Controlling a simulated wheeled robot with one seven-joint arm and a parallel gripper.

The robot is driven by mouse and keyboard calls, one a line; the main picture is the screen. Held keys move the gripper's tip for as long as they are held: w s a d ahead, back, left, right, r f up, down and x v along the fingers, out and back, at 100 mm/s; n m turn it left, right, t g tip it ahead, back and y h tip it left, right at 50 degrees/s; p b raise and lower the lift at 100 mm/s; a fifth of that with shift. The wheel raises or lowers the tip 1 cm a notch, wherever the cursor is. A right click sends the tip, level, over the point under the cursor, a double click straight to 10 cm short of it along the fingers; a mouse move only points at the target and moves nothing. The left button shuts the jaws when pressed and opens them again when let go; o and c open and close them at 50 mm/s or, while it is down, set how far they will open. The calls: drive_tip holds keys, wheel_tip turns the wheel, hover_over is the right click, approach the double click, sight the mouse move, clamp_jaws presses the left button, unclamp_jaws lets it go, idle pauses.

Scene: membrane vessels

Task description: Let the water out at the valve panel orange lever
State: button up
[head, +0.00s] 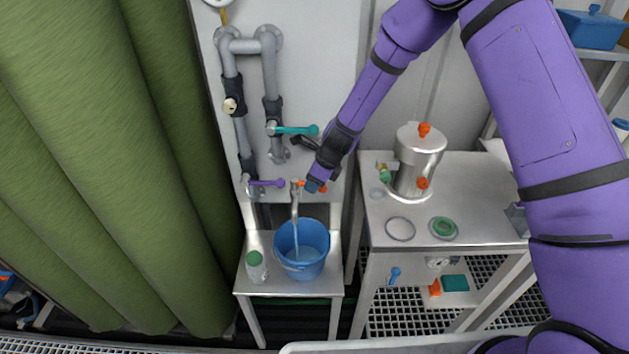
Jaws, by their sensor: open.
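The orange lever (320,187) is on the valve panel (318,60), low on its right side, above a metal spout (295,205). My gripper (303,164) is open in front of the panel, with its lower finger over part of the lever. I cannot tell whether that finger touches it. A thin stream of water (296,235) runs from the spout into a blue bucket (288,268) below. The bucket stands upright on a small metal stand and has water in it.
A teal lever (295,130) and a purple lever (266,183) are on the same panel near my gripper. A white bottle with a green cap (256,269) stands left of the bucket. A steel vessel (417,165) stands on the bench (475,185) to the right.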

clamp_jaws()
drive_tip(key=shift+s, duration=0.1)
drive_tip(key=shift+s+a+f+m+t+h, duration=0.1)
drive_tip(key=shift+s+a+m+t+h, duration=0.6)
drive_tip(key=shift+m, duration=1.3)
drive_tip(key=shift+s+a+r+m+t+h, duration=0.15)
drive_tip(key=shift+s+a+m+h, duration=0.55)
drive_tip(key=shift+m, duration=1.3)
drive_tip(key=shift+s+a+f+m+t+h, duration=0.15)
drive_tip(key=shift+s+a+m+t+h, duration=0.3)
drive_tip(key=shift+a+m, duration=1.05)
drive_tip(key=shift+d+m, duration=0.5)
drive_tip(key=shift+m, duration=0.1)
unclamp_jaws()
